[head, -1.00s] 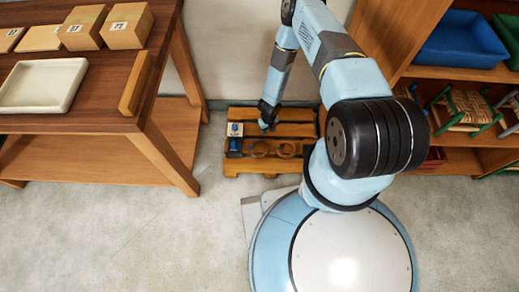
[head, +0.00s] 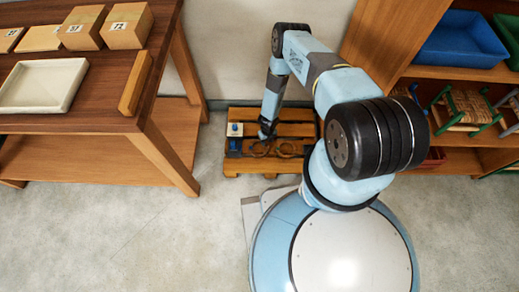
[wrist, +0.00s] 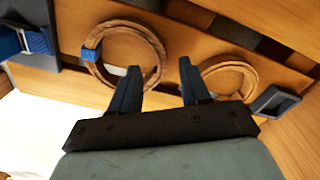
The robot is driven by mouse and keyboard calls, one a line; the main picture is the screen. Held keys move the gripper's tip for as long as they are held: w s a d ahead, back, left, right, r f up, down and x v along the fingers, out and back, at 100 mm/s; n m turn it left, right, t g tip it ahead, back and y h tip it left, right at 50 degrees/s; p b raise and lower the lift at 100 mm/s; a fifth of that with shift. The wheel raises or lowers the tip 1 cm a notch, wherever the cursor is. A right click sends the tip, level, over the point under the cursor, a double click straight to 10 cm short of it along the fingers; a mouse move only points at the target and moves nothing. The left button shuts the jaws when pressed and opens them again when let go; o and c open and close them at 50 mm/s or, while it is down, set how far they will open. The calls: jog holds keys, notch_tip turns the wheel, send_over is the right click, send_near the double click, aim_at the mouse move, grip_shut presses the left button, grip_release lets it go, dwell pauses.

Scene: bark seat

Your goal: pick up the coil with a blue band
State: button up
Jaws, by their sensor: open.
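In the wrist view, the coil with a blue band (wrist: 156,48) is a brown ring lying on a wooden slatted surface at left centre, its blue band on the ring's left side. In the head view it appears as the left ring (head: 257,155) on the low slatted bench. A second brown coil (wrist: 228,65) lies to its right, with no blue visible on it. My gripper (wrist: 160,82) is open and empty, its fingertips apart between the two coils in the picture. In the head view my gripper (head: 267,132) is just above the bench; its fingers are hard to make out.
A blue object (wrist: 36,40) is left of the coils, and a dark block (wrist: 275,102) is right of them. The low bench (head: 245,168) stands by the wall between a wooden table (head: 150,120) and a shelf unit (head: 455,140). The floor in front is clear.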

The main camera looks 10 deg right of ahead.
aim_at(267, 144)
jog(key=shift+w+f, duration=0.1)
jog(key=shift+f, duration=1.9)
jog(key=shift+c, duration=0.3)
grip_shut()
